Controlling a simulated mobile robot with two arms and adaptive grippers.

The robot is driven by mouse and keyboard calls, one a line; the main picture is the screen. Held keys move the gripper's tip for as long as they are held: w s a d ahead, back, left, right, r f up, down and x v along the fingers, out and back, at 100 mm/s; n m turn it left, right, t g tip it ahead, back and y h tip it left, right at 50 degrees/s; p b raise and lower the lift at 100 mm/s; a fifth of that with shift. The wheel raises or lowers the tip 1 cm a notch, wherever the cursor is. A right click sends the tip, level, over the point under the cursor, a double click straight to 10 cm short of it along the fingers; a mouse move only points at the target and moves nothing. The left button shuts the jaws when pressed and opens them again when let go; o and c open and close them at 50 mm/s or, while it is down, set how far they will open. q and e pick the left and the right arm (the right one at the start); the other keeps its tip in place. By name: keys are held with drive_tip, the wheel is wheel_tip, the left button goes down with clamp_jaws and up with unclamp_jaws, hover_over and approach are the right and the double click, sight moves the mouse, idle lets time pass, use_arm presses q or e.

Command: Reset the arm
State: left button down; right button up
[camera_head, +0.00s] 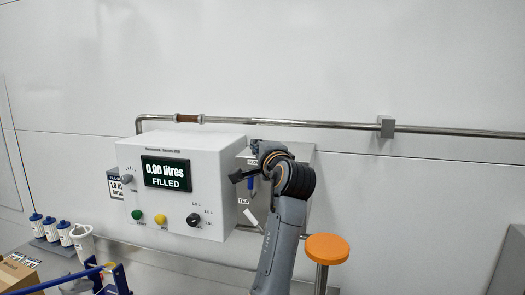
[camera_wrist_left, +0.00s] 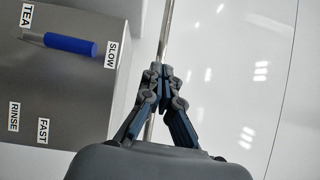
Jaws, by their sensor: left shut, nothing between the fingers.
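My left arm (camera_head: 279,245) rises from the bottom of the head view and bends over in front of a grey panel. My left gripper (camera_head: 238,177) is beside the right side of the white control box, partly hidden by its own wrist. In the left wrist view the left gripper (camera_wrist_left: 160,72) has its fingertips together, with nothing between them. The grey panel (camera_wrist_left: 60,95) with a blue handle (camera_wrist_left: 70,45) is left of the fingers, apart from them. Its labels read TEA, SLOW, RINSE and FAST. My right gripper is in neither view.
The white control box (camera_head: 218,160) reads "0.00 litres FILLED" and has a green button, a yellow button and knobs. A metal pipe (camera_head: 340,125) runs along the wall. An orange round top (camera_head: 327,248) stands right of my arm. Blue-and-white canisters (camera_head: 50,229) stand at left.

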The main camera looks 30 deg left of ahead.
use_arm(q)
drive_tip(key=s+d+f+n+g+h, duration=0.1)
drive_tip(key=s+d+f+h, duration=0.2)
drive_tip(key=f, duration=0.9)
drive_tip(key=s+d+f+n+h, duration=0.15)
drive_tip(key=s+f, duration=0.35)
drive_tip(key=f, duration=0.7)
drive_tip(key=s+d+f+g+h, duration=0.1)
drive_tip(key=s+d+f+h, duration=0.25)
drive_tip(key=f, duration=0.85)
drive_tip(key=s+d+f+n+g+h, duration=0.15)
drive_tip(key=s+d+f, duration=0.3)
drive_tip(key=s, duration=0.55)
drive_tip(key=s+d+f+n+g+h, duration=0.1)
drive_tip(key=s+d+f+g+h, duration=0.3)
drive_tip(key=s, duration=0.5)
drive_tip(key=s+d+f+n+g+h, duration=0.1)
drive_tip(key=s+d+f+n, duration=0.1)
drive_tip(key=s+f, duration=0.6)
wheel_tip(320, 180, down, 27)
drive_tip(key=s+g+b, duration=0.1)
drive_tip(key=s+b, duration=0.2)
drive_tip(key=s+a+f+g+b, duration=0.1)
drive_tip(key=s+a+f+b, duration=0.1)
drive_tip(key=s+f, duration=1.4)
wheel_tip(320, 180, down, 4)
drive_tip(key=shift+s+a+r+m+b, duration=0.2)
drive_tip(key=shift+s+a+m+b, duration=0.15)
drive_tip(key=shift+b, duration=0.2)
